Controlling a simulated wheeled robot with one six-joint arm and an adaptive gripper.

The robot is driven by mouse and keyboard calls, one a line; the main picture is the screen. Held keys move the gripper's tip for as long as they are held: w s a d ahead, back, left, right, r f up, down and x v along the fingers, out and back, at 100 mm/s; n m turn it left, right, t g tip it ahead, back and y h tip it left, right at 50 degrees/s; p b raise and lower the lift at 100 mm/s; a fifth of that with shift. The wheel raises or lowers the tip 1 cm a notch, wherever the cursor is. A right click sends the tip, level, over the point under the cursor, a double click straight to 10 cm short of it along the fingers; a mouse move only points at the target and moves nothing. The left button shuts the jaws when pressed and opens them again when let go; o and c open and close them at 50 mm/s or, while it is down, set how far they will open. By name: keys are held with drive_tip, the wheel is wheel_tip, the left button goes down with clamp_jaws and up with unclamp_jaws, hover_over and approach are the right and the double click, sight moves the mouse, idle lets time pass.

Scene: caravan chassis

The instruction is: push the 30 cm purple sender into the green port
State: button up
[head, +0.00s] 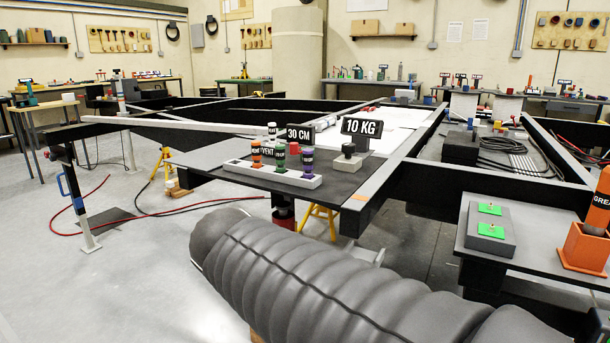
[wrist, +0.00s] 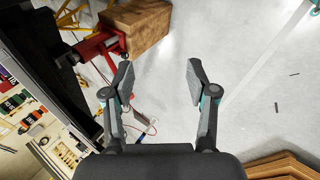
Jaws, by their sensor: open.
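The purple-banded sender (head: 308,162) stands upright at the right end of a white rack (head: 272,174), in front of the 30 CM sign (head: 300,134). An orange-banded one (head: 256,154) and a green-banded one (head: 280,153) stand beside it. Two green pads, an upper one (head: 490,209) and a lower one (head: 490,231), sit on a grey block at the right; I cannot tell whether either is the green port. My gripper (wrist: 157,70) is open and empty in the wrist view, above bare floor. It is not seen in the head view.
Black chassis beams (head: 440,190) surround the platform. An orange holder (head: 584,248) is at the far right. In the wrist view, a wooden block (wrist: 135,27) and a red stand (wrist: 100,45) are upper left.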

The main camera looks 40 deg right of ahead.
drive_tip(key=w+d+r+n+h+b, duration=0.35)
drive_tip(key=w+d+n+h, duration=0.3)
drive_tip(key=w+d, duration=0.25)
drive_tip(key=n+h+b, duration=0.2)
drive_tip(key=n+h, duration=0.4)
drive_tip(key=n, duration=0.2)
approach(305, 162)
drive_tip(key=x, duration=0.5)
drive_tip(key=shift+d+f, duration=0.15)
drive_tip(key=shift+f, duration=0.1)
drive_tip(key=shift+r+b+x, duration=0.15)
drive_tip(key=shift+x, duration=1.35)
drive_tip(key=shift+r+b+x, duration=0.15)
drive_tip(key=shift+x, duration=1.4)
clamp_jaws()
